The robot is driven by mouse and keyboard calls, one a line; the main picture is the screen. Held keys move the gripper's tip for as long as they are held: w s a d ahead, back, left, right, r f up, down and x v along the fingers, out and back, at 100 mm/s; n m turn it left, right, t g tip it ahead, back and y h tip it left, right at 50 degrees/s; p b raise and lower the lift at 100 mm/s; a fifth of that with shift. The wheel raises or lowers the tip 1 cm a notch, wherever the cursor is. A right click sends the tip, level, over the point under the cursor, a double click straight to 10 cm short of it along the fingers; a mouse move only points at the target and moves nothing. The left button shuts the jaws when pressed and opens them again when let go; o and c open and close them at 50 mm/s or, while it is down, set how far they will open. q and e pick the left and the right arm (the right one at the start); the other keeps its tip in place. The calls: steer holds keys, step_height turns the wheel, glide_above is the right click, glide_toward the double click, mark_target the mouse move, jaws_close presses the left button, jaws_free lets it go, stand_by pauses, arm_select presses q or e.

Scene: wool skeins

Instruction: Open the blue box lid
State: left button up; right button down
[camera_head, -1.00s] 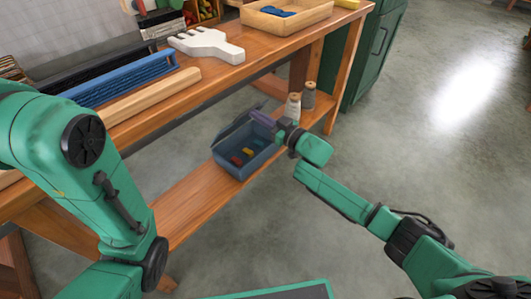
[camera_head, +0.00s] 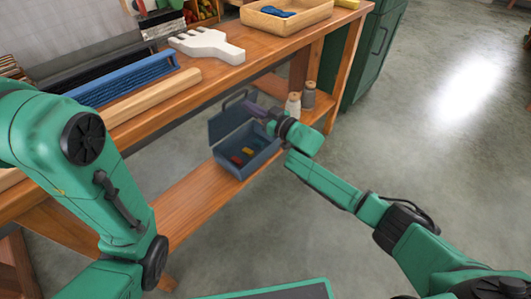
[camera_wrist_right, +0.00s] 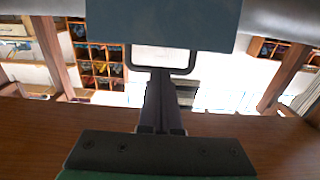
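The blue box (camera_head: 240,168) sits on the table's lower shelf. Its lid (camera_head: 229,122) stands raised at the back left, with a dark loop handle (camera_head: 236,97) on its edge. Small red and yellow pieces lie inside the box. My right gripper (camera_head: 254,108) is at the lid's handle. In the right wrist view, its fingers (camera_wrist_right: 162,82) are close together, with their tips at the handle's bar, and the blue lid (camera_wrist_right: 165,25) fills the top. They look shut on the handle. My left arm shows at the left, but its gripper is out of view.
The wooden lower shelf (camera_head: 190,205) is clear in front of the box. Two thread cones (camera_head: 293,104) stand right of the box. The tabletop (camera_head: 232,75) above holds a white fork-shaped piece (camera_head: 207,44) and a wooden tray (camera_head: 287,18).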

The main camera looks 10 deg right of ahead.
steer(key=f+p+v, duration=0.2)
steer(key=p+v, duration=0.6)
steer(key=v, duration=0.7)
steer(key=shift+f+p, duration=0.4)
steer(key=shift+a, duration=0.1)
